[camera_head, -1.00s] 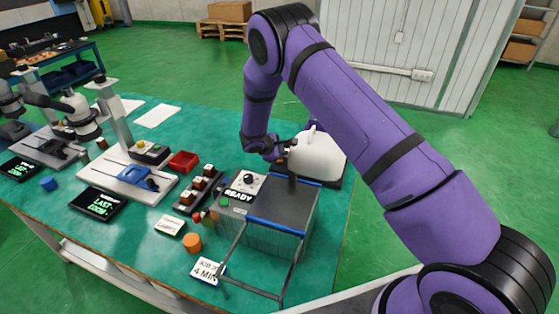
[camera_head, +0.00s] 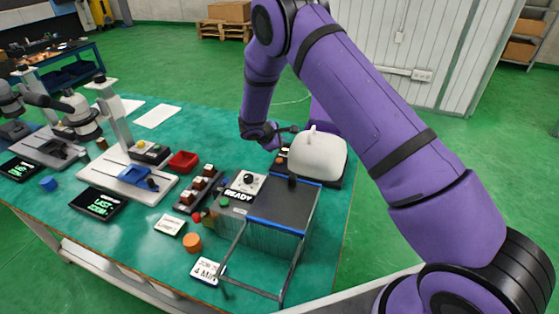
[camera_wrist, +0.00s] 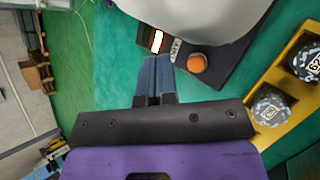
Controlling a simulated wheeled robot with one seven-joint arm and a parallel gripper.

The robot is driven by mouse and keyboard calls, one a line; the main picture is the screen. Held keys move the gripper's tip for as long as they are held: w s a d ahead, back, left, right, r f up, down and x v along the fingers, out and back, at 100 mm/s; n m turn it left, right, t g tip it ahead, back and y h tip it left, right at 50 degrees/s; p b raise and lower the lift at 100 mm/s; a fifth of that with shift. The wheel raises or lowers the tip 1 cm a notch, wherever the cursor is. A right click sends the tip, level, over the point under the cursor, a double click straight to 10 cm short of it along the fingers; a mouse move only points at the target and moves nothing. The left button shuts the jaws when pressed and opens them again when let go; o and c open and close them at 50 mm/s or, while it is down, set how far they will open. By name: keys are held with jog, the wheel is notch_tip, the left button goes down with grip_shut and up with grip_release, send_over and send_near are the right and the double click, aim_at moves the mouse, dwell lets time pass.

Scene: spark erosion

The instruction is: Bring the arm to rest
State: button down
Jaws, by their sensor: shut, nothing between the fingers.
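My purple arm (camera_head: 375,110) arches across the head view from the lower right, over its top edge and down to the wrist. My gripper (camera_head: 292,129) is beside the upper left of the white rounded cover (camera_head: 318,157), above the teal table (camera_head: 215,140). In the wrist view, its two blue-grey fingers (camera_wrist: 157,62) are together with nothing between them. They point toward a dark panel with an orange button (camera_wrist: 197,63) and a lit display (camera_wrist: 156,40). I cannot tell the exact gap between the fingertips and the panel.
In the wrist view, a yellow rack (camera_wrist: 272,85) holds dark, labelled round pieces at the right. A grey tank with a blue edge (camera_head: 285,205) stands in front of the white cover. A red bin (camera_head: 184,161) lies to the left.

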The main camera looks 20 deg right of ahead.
dwell(0.4)
jog(key=s+d+r+m+g+y, duration=0.1)
jog(key=s+d+r+m, duration=0.3)
jog(key=r, duration=0.6)
jog(key=s+d+r+m+y, duration=0.1)
jog(key=s+r+m, duration=0.1)
jog(key=s+r, duration=0.65)
jog(key=s+d+r+m+g+y, duration=0.1)
jog(key=s+d+r+m, duration=0.2)
jog(key=r, duration=0.9)
jog(key=s+d+r+m+y, duration=0.1)
jog(key=s+r, duration=0.3)
jog(key=s, duration=0.4)
jog(key=s+r+m+y, duration=0.1)
jog(key=s+r+m, duration=0.1)
jog(key=s+r, duration=0.4)
jog(key=s+a+m+t+y, duration=0.2)
jog(key=s+m+y, duration=0.1)
jog(key=s, duration=1.5)
jog(key=shift+s+t, duration=0.25)
jog(key=shift+t, duration=0.05)
